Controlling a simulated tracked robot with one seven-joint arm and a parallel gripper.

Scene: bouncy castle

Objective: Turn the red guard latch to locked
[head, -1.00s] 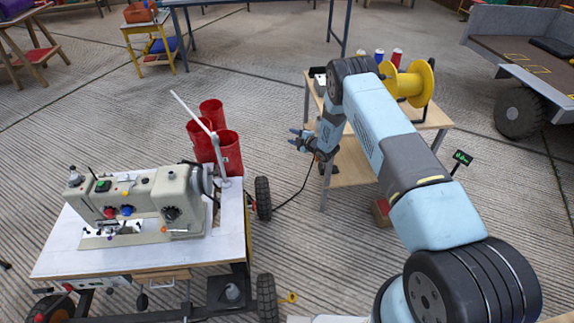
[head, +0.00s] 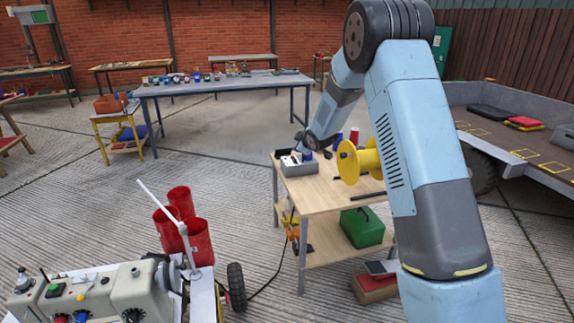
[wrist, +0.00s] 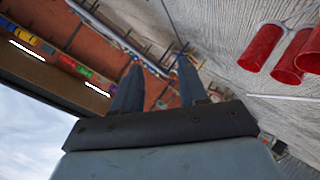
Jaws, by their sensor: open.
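No part can be told for certain as the red guard latch. The cream sewing machine (head: 118,288) is at the lower left of the head view, cut off by the frame edges. A small red knob (head: 81,318) shows on its front at the bottom edge. My gripper (wrist: 158,78) is open in the wrist view, with its two dark fingers apart and nothing between them. In the head view it is small and partly hidden at the end of my raised arm, beyond and right of the machine.
Red tubes (head: 196,243) and a white rod (head: 160,207) stand behind the machine. A wooden cart (head: 330,190) with a yellow spool (head: 359,161) and a green box (head: 362,227) is right of it. A blue-legged table (head: 230,86) stands farther back. Concrete floor between is open.

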